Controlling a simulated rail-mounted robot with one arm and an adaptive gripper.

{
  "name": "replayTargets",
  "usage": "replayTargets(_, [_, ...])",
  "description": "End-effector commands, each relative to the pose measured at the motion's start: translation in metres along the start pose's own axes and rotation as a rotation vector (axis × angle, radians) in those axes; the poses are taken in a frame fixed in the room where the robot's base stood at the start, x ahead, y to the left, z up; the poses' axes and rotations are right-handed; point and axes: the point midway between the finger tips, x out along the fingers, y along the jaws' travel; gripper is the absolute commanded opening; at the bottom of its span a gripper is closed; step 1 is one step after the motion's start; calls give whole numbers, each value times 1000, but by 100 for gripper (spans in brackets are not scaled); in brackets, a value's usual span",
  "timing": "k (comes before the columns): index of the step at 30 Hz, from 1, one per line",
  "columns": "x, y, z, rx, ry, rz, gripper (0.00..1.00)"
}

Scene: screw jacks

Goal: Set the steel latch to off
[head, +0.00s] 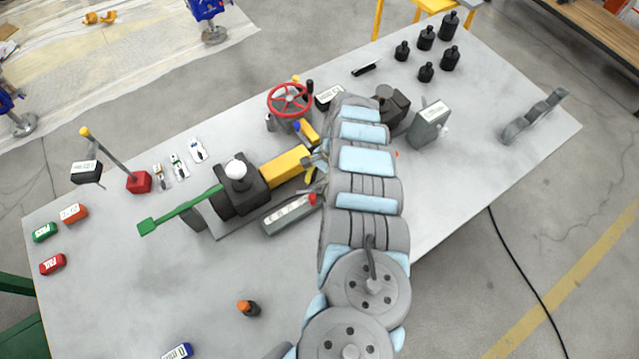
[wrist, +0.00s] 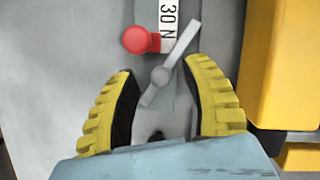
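The steel latch (wrist: 184,42) is a thin light-grey bar with a round pivot, in the upper middle of the wrist view. It lies tilted, its upper end leaning right. My gripper (wrist: 161,67) is open, with one yellow-and-black finger on each side of the latch's pivot and lower part. No finger visibly touches it. In the head view my gripper (head: 313,166) is mostly hidden by my arm, and I cannot make out the latch there. No "off" mark is readable.
A grey box (head: 283,222) with a "30 N" label and red knob (wrist: 138,40) is close by the latch. A yellow block (wrist: 280,65) stands right of my gripper in the wrist view. A black jack with green handle (head: 185,208) and red handwheel (head: 290,100) are nearby.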

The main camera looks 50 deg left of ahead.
Motion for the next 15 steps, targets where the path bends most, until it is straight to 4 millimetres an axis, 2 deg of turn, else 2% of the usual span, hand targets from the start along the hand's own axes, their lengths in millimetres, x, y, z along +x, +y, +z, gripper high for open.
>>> replayTargets(8, [-2, 0, 0, 0, 1, 0, 47])
replayTargets(15, [-20, 0, -1, 1, 2, -1, 47])
